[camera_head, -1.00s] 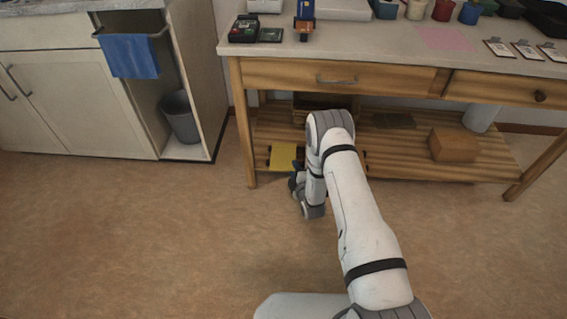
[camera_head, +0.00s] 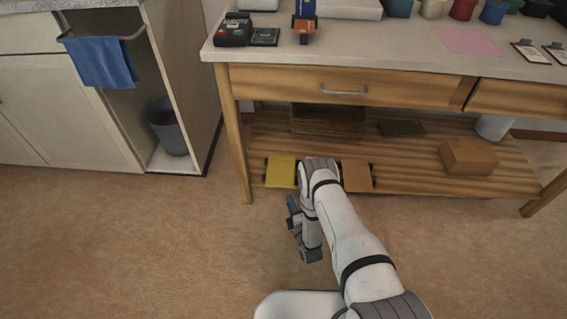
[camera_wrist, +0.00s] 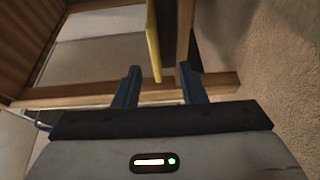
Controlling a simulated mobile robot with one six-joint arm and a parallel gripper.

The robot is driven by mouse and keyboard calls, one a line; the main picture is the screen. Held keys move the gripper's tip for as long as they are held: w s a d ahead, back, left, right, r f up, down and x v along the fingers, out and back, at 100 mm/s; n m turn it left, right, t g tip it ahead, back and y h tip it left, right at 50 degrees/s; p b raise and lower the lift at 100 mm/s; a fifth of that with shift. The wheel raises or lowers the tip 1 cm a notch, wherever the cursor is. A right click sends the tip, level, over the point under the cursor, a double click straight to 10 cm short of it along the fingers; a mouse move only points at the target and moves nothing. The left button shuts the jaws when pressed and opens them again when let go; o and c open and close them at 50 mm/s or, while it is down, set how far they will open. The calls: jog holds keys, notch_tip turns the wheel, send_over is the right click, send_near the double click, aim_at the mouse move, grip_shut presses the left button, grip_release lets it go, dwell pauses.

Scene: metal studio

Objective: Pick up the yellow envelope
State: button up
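The yellow envelope (camera_head: 281,171) is at the front edge of the table's lower shelf, left of my arm, with dark holder parts beside it. In the wrist view the yellow envelope (camera_wrist: 153,42) shows almost edge-on, and its near end lies between the fingertips in the picture. My gripper (camera_wrist: 160,76) is open, with its two blue fingers apart and a gap on each side of the envelope. No contact shows. In the head view my gripper (camera_head: 291,203) is just in front of and below the envelope, partly hidden by my wrist.
An orange-brown envelope (camera_head: 357,175) stands right of my arm on the same shelf edge. A cardboard box (camera_head: 468,157) and a dark flat item (camera_head: 402,129) lie further back. The wooden table leg (camera_head: 234,135) is to the left. The floor in front is clear.

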aim_at(286, 185)
jog(key=b+x, duration=0.1)
jog(key=x, duration=0.2)
jog(key=b+x, duration=0.1)
jog(key=x, duration=0.1)
jog(key=d+b+x, duration=0.1)
jog(key=x, duration=0.2)
jog(key=shift+w+a+r, duration=0.15)
jog(key=shift+w+r, duration=0.25)
jog(key=shift+w, duration=0.1)
jog(key=shift+c, duration=0.5)
grip_shut()
